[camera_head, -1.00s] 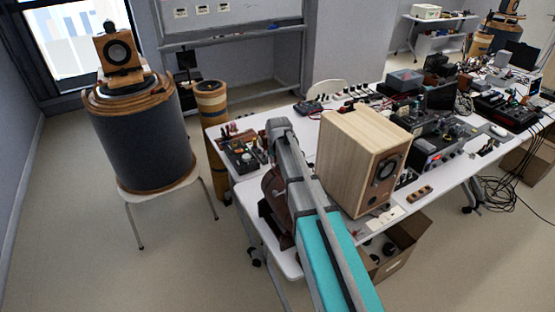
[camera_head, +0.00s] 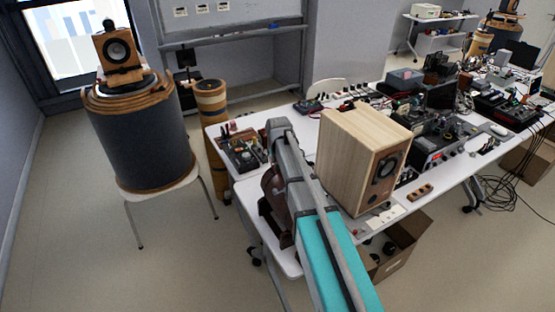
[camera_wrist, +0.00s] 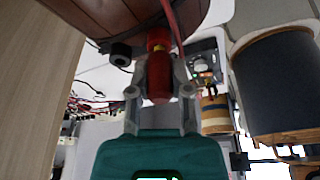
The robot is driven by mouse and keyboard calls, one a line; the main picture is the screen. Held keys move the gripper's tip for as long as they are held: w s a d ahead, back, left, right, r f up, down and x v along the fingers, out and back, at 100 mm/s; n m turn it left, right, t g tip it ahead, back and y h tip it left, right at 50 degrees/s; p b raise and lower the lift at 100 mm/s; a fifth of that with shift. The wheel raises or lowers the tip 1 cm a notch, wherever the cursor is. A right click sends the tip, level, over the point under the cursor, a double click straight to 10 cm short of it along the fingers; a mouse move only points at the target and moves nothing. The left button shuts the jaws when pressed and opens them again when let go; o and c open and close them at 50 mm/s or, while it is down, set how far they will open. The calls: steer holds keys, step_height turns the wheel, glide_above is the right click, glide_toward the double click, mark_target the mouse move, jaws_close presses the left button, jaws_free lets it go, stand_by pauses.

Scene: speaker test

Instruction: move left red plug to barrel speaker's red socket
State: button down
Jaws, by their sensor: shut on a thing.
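In the wrist view my gripper (camera_wrist: 160,92) is shut on a red plug (camera_wrist: 159,78), with a grey finger on either side of it. The plug points up the picture at the barrel speaker (camera_wrist: 100,14), a dark brown wooden barrel. A brighter red piece (camera_wrist: 158,40), apparently the red socket, lies in line with the plug's upper end. I cannot tell whether the plug is in it or just against it. A black knob-like terminal (camera_wrist: 121,50) is to its left. In the head view the barrel speaker (camera_head: 271,190) is partly behind my arm, which hides the gripper.
A pale wooden box speaker (camera_head: 350,160) stands close to the right of my arm on the white table (camera_head: 228,133). A red cable (camera_wrist: 172,20) crosses the barrel. Electronics fill the table's right side. A dark cylinder speaker (camera_head: 140,145) stands on a stool at left.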

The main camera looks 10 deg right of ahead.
steer(key=shift+f+b, duration=0.35)
steer(key=shift+f, duration=0.05)
steer(key=shift+c, duration=2.4)
jaws_free()
steer(key=shift+r, duration=0.1)
steer(key=shift+r+p, duration=3.65)
steer(key=shift+p, duration=0.1)
steer(key=shift+r, duration=0.1)
